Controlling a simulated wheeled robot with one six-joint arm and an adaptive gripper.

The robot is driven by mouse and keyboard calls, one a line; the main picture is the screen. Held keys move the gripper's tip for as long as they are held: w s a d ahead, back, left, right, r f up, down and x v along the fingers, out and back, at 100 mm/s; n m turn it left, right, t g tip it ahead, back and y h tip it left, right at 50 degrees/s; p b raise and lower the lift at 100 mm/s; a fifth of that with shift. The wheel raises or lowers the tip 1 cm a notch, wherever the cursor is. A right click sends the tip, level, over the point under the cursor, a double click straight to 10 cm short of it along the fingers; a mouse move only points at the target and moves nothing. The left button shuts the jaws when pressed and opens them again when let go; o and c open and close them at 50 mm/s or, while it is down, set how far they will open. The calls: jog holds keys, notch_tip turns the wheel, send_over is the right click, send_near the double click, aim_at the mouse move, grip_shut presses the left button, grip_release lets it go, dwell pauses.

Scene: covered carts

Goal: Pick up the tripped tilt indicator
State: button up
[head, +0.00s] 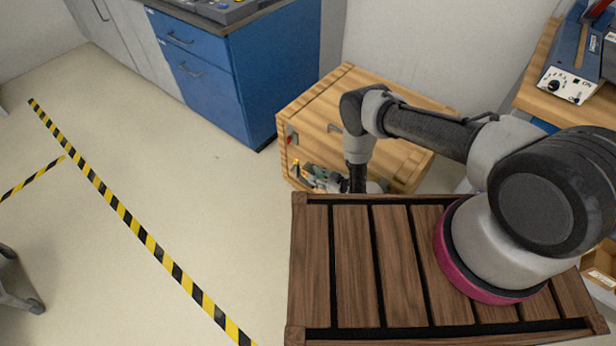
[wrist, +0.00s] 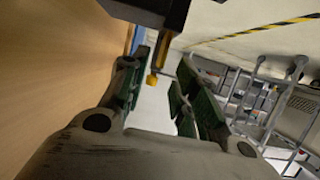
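A wooden crate-like cart (head: 345,100) stands beyond my slatted deck. A small red and white piece (head: 291,135) sits on its left face; it may be a tilt indicator, but it is too small to read. My gripper (head: 308,175) is low beside that face, fingers pointing left, below the red piece. A small yellow piece (head: 296,167) shows at the fingertips. In the wrist view, my gripper (wrist: 160,85) has its green-padded fingers apart.
The wooden face (wrist: 60,70) runs close along the left finger. Blue cabinets (head: 205,70) stand behind left, and a bench with a device (head: 568,85) at right. A grey tubular frame (wrist: 270,95) is farther off. The floor at left, with striped tape (head: 140,232), is mostly clear.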

jog(key=x, duration=0.5)
jog(key=shift+w, duration=0.1)
jog(key=shift+a, duration=0.1)
grip_shut()
